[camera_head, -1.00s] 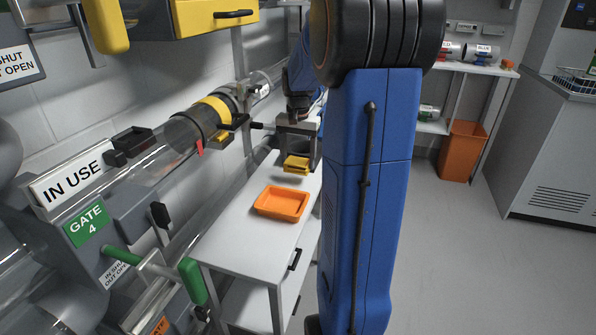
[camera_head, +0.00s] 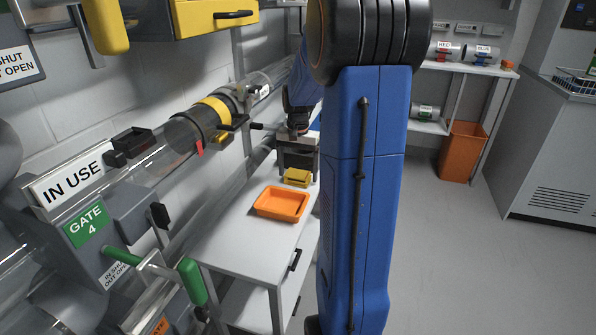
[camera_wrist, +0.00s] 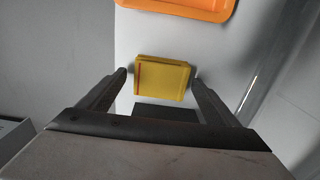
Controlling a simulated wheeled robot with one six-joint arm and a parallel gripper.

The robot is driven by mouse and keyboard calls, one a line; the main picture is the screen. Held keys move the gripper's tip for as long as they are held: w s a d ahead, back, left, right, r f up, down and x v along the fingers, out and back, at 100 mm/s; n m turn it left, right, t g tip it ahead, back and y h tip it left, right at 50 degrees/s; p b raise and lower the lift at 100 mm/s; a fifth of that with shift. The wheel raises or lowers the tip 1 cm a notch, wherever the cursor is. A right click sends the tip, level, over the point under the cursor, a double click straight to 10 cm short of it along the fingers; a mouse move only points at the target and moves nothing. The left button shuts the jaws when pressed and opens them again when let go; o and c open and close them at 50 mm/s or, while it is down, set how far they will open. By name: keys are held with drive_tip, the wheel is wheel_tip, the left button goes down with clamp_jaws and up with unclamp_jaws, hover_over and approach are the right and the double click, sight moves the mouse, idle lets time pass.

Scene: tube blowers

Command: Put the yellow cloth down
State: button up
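The yellow cloth (camera_head: 297,177) is a small, folded, flat block with a red stripe near one edge. In the wrist view the cloth (camera_wrist: 162,78) sits between my two fingertips, close against both sides. My gripper (camera_head: 298,164) points down over the far part of the white worktop (camera_head: 236,237), behind the orange tray.
The orange tray (camera_head: 281,204) lies empty on the worktop, just in front of the cloth. The clear tube with the grey and yellow collar (camera_head: 213,108) runs along the wall at left. My blue arm hides the worktop's right side. An orange bin (camera_head: 462,152) stands at back right.

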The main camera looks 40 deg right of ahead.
sight(298, 173)
wheel_tip(298, 173, up, 17)
drive_tip(key=s+a+f+n+t, duration=0.1)
drive_tip(key=s+a+n, duration=0.3)
drive_tip(key=a, duration=0.5)
drive_tip(key=s+a+n+t, duration=0.1)
drive_tip(key=s+a+n, duration=0.1)
drive_tip(key=s+a, duration=0.55)
drive_tip(key=s+a+f+n+t, duration=0.2)
drive_tip(key=s+a+f+n, duration=0.4)
drive_tip(key=s+a, duration=0.5)
wheel_tip(298, 173, down, 3)
drive_tip(key=shift+s+a+r+t, duration=0.2)
drive_tip(key=shift+s+a+t, duration=0.05)
drive_tip(key=shift+s+t, duration=0.15)
drive_tip(key=shift+d, duration=0.1)
